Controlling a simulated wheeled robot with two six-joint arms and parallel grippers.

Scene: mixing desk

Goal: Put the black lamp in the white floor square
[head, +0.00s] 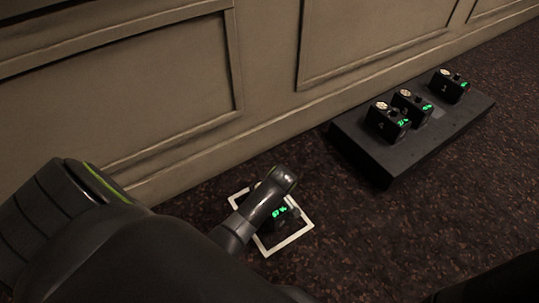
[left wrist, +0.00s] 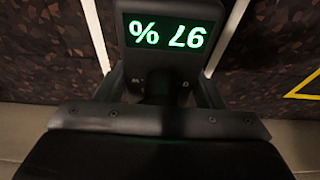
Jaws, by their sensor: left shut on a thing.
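The black lamp (head: 281,213), a dark block with a green percent display, is inside the outline of the white floor square (head: 286,243). In the left wrist view the lamp (left wrist: 160,32) shows its display upside down, reading 97 %. White strips of the square (left wrist: 97,38) run on both sides of it. My left gripper (left wrist: 161,88) is shut on the lamp, a finger on each side. In the head view my arm hides part of the lamp and square. I cannot tell whether the lamp's base touches the carpet. My right gripper is not in view.
A low black platform (head: 372,160) along the wall at the right bears three black numbered blocks (head: 387,121) with green displays. The panelled beige wall (head: 140,110) rises just behind the square. Dark patterned carpet (head: 360,235) is clear to the right. A yellow line (left wrist: 304,84) shows in the left wrist view.

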